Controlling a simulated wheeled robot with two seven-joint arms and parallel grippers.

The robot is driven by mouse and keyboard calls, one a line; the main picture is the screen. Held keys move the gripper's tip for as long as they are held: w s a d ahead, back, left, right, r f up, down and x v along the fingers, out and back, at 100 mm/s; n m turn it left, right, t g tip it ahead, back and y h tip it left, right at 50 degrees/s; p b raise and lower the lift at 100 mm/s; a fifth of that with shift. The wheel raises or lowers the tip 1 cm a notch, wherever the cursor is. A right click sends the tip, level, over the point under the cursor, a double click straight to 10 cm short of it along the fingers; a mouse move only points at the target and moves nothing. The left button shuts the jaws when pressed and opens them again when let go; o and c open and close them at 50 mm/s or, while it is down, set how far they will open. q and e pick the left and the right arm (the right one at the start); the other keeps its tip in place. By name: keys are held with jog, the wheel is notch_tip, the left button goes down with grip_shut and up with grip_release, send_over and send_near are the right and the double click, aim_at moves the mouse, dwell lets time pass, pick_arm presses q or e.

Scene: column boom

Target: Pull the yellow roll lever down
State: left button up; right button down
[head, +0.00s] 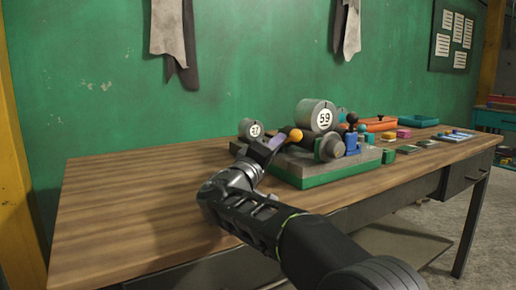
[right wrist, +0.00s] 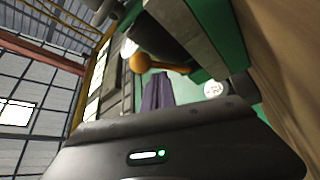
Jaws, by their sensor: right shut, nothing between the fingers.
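The yellow roll lever's ball knob (head: 296,135) shows in the head view on the left side of a grey and green machine base (head: 318,177). In the right wrist view a yellow-orange knob (right wrist: 139,63) sits on a short stem that runs right to the machine. My right gripper (head: 274,143) is shut and empty, just left of the knob. In the right wrist view its fingers (right wrist: 157,88) lie just below the knob and stem; I cannot tell if they touch. My left gripper is not in view.
A large grey cylinder marked 59 (head: 317,116) and a smaller cylinder (head: 251,129) stand by the lever. Blue and dark knobs are to the right. An orange tray (head: 378,124) and a teal tray (head: 417,121) lie farther back. The wooden table (head: 130,215) is clear at left.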

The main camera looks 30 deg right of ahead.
jog(key=s+a+b, duration=0.4)
jog(key=a, duration=0.6)
jog(key=shift+s+a+r+b, duration=0.15)
jog(key=shift+s+r+b, duration=0.05)
jog(key=shift+s+b, duration=0.15)
